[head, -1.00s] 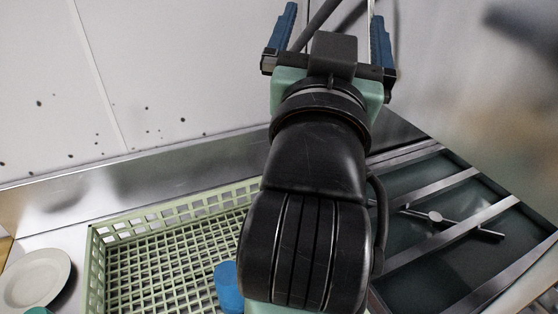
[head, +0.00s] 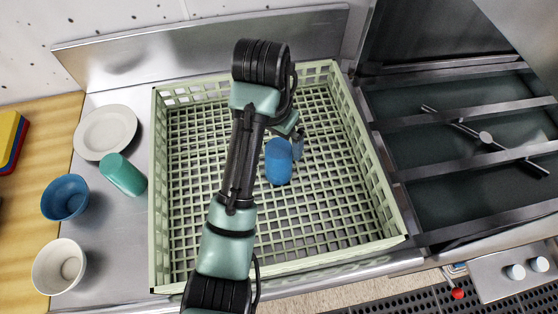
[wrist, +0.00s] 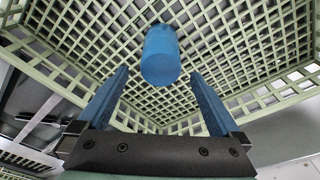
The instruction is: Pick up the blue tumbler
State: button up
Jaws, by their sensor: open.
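The blue tumbler (head: 278,163) is in the pale green slatted rack (head: 330,215), right of my arm in the head view. In the wrist view the tumbler (wrist: 161,56) appears ahead of my gripper (wrist: 158,76), between the lines of its two blue fingers. The fingers are spread apart with nothing between them. In the head view my gripper (head: 297,146) is close to the tumbler's right side and partly hidden by my wrist. I cannot tell whether a finger touches the tumbler.
Left of the rack are a white plate (head: 104,132), a teal tumbler (head: 122,174), a blue bowl (head: 65,197) and a white bowl (head: 59,266). To the right is a dark basin (head: 440,155) with metal bars. The rack's raised walls surround the tumbler.

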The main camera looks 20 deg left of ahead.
aim_at(279, 148)
jog(key=f+b, duration=0.2)
jog(key=f, duration=0.1)
jog(key=f+b, duration=0.1)
jog(key=shift+w+f, duration=0.3)
jog(key=shift+w, duration=0.05)
jog(key=shift+w+f+p, duration=0.15)
jog(key=shift+f+p, duration=0.15)
jog(key=shift+f, duration=2.25)
jog(key=c, duration=1.2)
